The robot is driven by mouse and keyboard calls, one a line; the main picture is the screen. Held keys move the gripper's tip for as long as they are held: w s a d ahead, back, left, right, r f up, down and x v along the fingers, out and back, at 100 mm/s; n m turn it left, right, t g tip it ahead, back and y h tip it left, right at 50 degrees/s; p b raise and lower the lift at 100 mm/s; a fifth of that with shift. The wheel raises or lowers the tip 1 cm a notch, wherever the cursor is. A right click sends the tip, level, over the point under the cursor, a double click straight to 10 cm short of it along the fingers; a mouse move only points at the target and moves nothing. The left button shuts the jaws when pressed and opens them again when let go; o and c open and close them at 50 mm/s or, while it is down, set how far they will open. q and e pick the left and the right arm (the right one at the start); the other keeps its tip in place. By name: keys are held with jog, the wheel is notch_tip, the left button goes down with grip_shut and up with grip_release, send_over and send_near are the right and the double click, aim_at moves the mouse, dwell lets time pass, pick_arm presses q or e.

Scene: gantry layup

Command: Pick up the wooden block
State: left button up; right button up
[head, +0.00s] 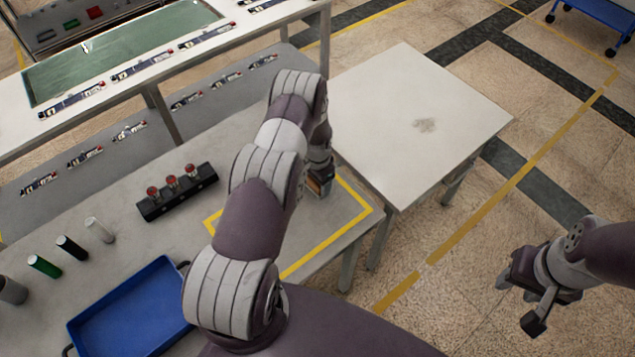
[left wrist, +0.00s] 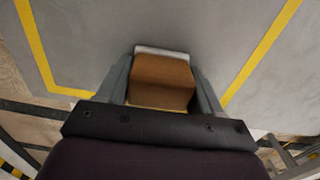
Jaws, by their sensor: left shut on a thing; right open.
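The wooden block (left wrist: 162,80) is brown and sits between the two fingers of my left gripper (left wrist: 163,88) in the left wrist view. The fingers touch its two sides. In the head view my left gripper (head: 320,182) is at the right part of the grey table, inside the yellow taped outline, and a small orange-brown part of the block (head: 315,187) shows there. My arm hides most of it. I cannot tell whether the block is clear of the table. My right gripper (head: 535,300) is open and empty above the floor at the right.
A blue tray (head: 75,322) lies at the table's front left. Several cylinders (head: 72,247) and a black holder with red-topped pieces (head: 178,205) stand behind it. A bare white table (head: 400,90) adjoins at right. A bench with a green panel (head: 120,55) is at the back left.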

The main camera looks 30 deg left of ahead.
pick_arm(q)
jog(key=shift+r, duration=0.15)
jog(key=shift+w+r, duration=0.1)
jog(key=shift+r, duration=0.15)
notch_tip(320, 180, up, 3)
jog(key=shift+f+b, duration=0.2)
jog(key=shift+b, duration=0.75)
jog(key=w+d+r+b, duration=0.4)
jog(key=d+r, duration=0.3)
jog(key=d, duration=0.3)
jog(key=shift+w+d+r, duration=0.2)
jog(key=shift+w+r, duration=0.15)
jog(key=shift+w, duration=0.25)
jog(key=shift+o, duration=0.7)
jog(key=shift+s+f, duration=0.1)
